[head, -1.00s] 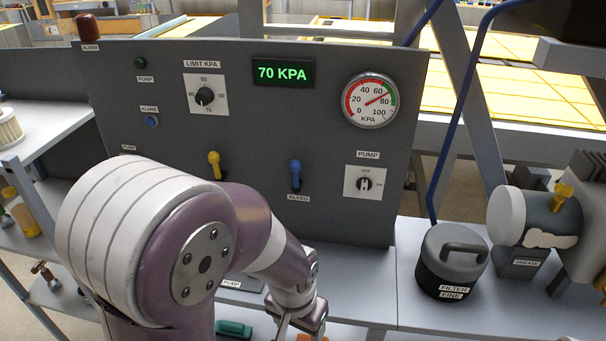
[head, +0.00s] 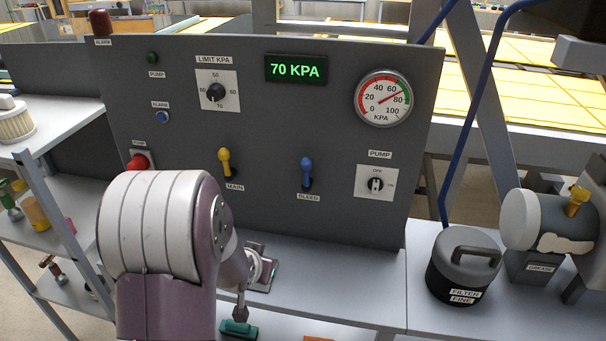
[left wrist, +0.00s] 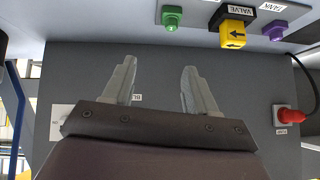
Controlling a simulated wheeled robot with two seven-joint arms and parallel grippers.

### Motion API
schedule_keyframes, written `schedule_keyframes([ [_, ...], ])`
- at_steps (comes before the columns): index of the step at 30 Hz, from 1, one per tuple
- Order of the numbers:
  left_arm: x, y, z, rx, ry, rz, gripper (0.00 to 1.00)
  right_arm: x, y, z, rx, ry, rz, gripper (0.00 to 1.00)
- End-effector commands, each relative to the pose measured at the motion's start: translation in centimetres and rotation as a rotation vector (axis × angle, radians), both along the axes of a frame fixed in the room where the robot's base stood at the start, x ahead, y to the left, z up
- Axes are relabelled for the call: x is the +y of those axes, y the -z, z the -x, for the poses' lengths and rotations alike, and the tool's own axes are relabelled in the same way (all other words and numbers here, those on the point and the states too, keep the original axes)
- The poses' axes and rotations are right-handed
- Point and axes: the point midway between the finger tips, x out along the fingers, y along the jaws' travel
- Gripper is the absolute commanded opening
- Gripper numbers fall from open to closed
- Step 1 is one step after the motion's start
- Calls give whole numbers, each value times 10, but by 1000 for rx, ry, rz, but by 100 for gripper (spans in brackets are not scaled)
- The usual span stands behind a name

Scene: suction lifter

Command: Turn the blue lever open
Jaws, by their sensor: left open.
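The blue lever (head: 306,172) stands upright on the grey panel (head: 345,215) above the label BLEED, in the head view. My left arm is in front of the panel, lower left of the blue lever and apart from it. Its gripper is mostly hidden behind the arm there. In the left wrist view, my left gripper (left wrist: 159,80) has its two fingers spread, with nothing between them. A partly covered upside-down label beginning BL (left wrist: 137,97) shows beside one finger. The blue lever cannot be seen in that view. My right gripper is not in view.
A yellow lever (head: 224,160) labelled MAIN and a red knob (head: 139,162) are left of the blue lever. The pump switch (head: 376,184) is to its right. The display (head: 296,69) reads 70 KPA. A dark filter canister (head: 463,268) stands on the bench at right.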

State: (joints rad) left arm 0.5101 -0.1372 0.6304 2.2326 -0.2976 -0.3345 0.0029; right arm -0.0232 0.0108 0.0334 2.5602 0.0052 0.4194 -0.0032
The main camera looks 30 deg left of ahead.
Motion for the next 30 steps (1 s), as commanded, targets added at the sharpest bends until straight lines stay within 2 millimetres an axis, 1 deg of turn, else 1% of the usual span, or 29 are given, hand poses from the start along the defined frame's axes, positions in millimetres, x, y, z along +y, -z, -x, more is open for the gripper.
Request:
schedule_keyframes([
  [1, 14, -11, -17, -138, 23, -49, 57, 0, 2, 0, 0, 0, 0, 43],
  [2, 18, -21, -29, -231, 52, -81, 57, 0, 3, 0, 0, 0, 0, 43],
  [3, 19, -38, -43, -353, 94, -116, 57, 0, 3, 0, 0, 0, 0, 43],
  [5, 10, -65, -61, -516, 167, -154, 57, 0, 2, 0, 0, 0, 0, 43],
  [6, 4, -82, -69, -606, 208, -171, 57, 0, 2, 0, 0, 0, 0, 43],
  [8, -3, -105, -75, -714, 251, -193, 57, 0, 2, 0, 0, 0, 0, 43],
  [9, -7, -114, -77, -759, 266, -199, 57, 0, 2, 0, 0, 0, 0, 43],
  [10, -8, -119, -78, -782, 272, -201, 57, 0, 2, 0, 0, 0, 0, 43],
  [12, -9, -125, -82, -807, 277, -204, 57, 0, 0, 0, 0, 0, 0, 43],
  [14, -9, -126, -91, -811, 278, -204, 57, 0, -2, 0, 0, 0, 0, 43],
  [17, -8, -126, -114, -809, 279, -203, 57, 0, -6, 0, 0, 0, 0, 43],
  [21, -4, -126, -152, -808, 278, -203, 57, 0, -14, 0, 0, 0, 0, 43],
  [24, -2, -126, -174, -809, 277, -203, 57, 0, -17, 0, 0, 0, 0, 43],
  [27, -1, -125, -190, -807, 276, -204, 57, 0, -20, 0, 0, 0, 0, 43],
  [30, 0, -125, -199, -808, 274, -204, 57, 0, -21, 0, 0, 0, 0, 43],
])
